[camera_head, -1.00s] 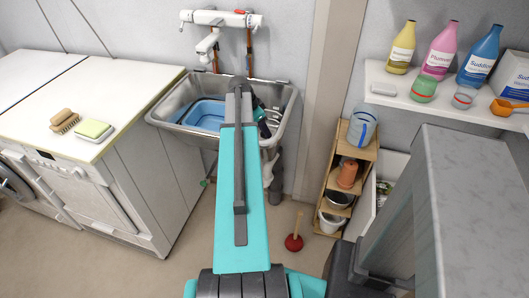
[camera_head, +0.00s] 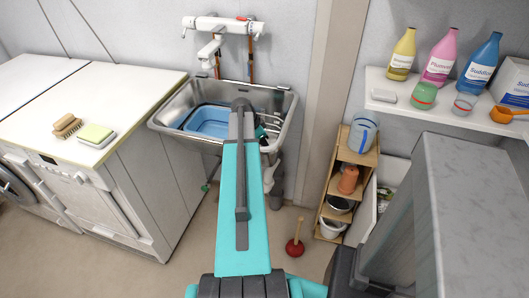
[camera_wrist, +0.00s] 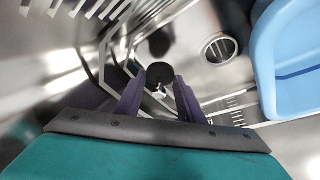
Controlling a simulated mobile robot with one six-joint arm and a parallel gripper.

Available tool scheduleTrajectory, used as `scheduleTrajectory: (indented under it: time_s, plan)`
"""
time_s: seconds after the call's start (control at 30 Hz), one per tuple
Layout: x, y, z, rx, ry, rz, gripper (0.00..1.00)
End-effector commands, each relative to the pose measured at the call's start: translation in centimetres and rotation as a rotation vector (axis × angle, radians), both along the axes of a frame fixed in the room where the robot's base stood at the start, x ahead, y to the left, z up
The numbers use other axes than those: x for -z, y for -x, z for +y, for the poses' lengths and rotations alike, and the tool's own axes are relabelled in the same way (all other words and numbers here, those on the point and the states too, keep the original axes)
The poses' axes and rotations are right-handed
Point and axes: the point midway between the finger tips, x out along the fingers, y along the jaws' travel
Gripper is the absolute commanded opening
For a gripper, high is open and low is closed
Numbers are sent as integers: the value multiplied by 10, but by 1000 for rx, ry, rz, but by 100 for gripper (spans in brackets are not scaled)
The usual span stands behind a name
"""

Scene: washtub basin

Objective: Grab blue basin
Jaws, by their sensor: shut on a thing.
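The blue basin (camera_head: 208,120) sits in the left part of the metal sink (camera_head: 176,141), partly hidden by my arm in the head view. In the wrist view the basin (camera_wrist: 290,60) is at the right edge, apart from my fingers. My gripper (camera_wrist: 160,82) is inside the sink, to the right of the basin in the head view, where my arm mostly hides it. Its two dark fingers are shut on a small dark round-ended thing (camera_wrist: 160,72), which I cannot identify. The basin is not between them.
A drain opening (camera_wrist: 218,50) and slotted sink metal show around my gripper. A white tap (camera_head: 212,47) hangs above the sink. A white-topped cabinet (camera_head: 120,120) stands left. A wooden shelf rack (camera_head: 330,185) and a plunger (camera_head: 295,247) stand to the right.

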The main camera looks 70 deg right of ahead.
Motion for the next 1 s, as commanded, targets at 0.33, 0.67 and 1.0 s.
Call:
scheduleTrajectory:
  time_s: [0.33,0.67,1.0]
  plan:
    - [26,0,0,-1,-2,1,9]
    - [37,-1,0,-1,0,0,9]
    - [39,-1,1,-2,0,0,52]
